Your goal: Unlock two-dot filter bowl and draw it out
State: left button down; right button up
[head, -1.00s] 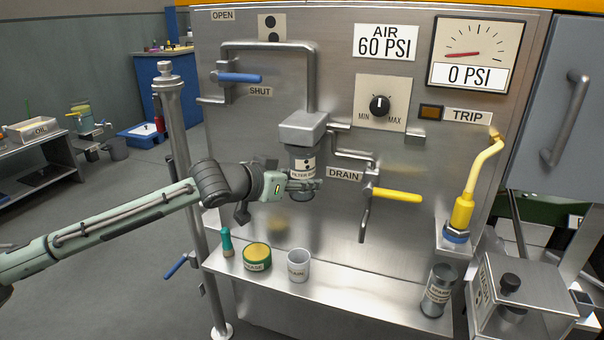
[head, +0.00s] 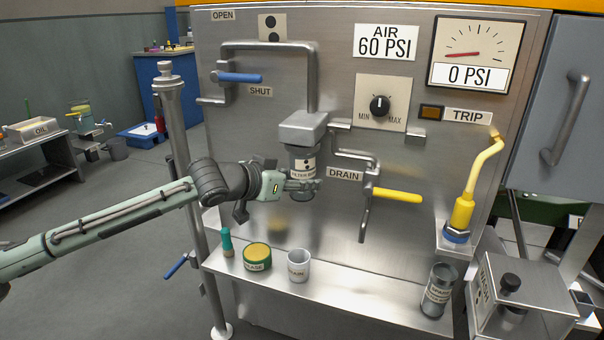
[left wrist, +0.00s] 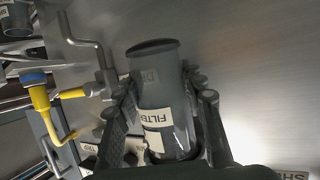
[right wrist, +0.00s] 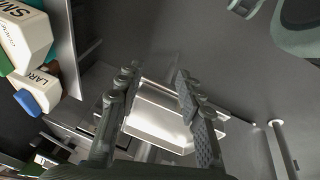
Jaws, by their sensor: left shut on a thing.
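The filter bowl (head: 302,165) is a grey cylinder with a white two-dot label, upright under the square metal filter head (head: 302,127). Its upper rim is at the head; I cannot tell whether it is unlocked. My left gripper (head: 304,186) reaches in from the left and is shut around the bowl's lower part. In the left wrist view the bowl (left wrist: 163,90) lies between both fingers, its FILTER label partly covered. My right gripper (right wrist: 157,76) is open and empty, seen only in the right wrist view.
A blue-handled valve (head: 240,78) is on the pipe at upper left, and a yellow drain handle (head: 397,195) is just right of the bowl. Below, the shelf (head: 345,283) holds a green-topped tool (head: 227,243), a grease tin (head: 257,257), a white cup (head: 298,266) and a dark canister (head: 438,290).

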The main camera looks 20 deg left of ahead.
pick_arm(q)
jog(key=shift+d+f, duration=0.1)
jog(key=shift+f, duration=0.1)
jog(key=shift+f+b, duration=0.4)
jog(key=shift+f, duration=0.5)
jog(key=shift+f, duration=0.2)
jog(key=c, duration=1.6)
grip_release()
grip_shut()
jog(key=shift+f, duration=0.15)
jog(key=shift+f+b, duration=1)
jog(key=shift+f, duration=1.35)
